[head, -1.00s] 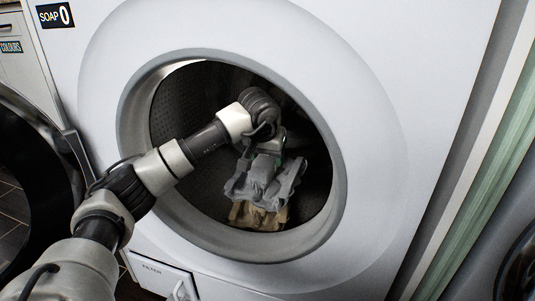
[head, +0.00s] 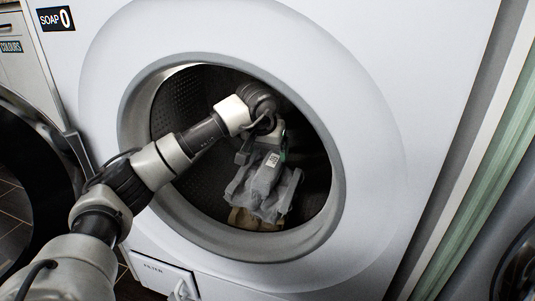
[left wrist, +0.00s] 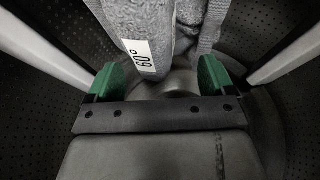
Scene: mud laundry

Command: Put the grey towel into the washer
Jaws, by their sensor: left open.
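The grey towel (head: 284,204) is inside the drum of the white washer (head: 400,60), bunched low in the round opening. A white tag reading 60° shows on the towel (left wrist: 165,25) in the left wrist view. My left gripper (head: 260,157) reaches through the opening and is just above the towel. In the left wrist view my left gripper (left wrist: 160,78) has its green-padded fingers spread wide apart, with part of the towel ahead of and between them. Whether the towel still touches a finger is hard to tell. My right gripper is not in view.
A tan cloth (head: 240,219) lies in the drum under the towel. The washer's round door (head: 55,165) stands open at the left. The opening's metal rim (head: 325,225) surrounds my arm. A filter flap (head: 160,272) is below the opening.

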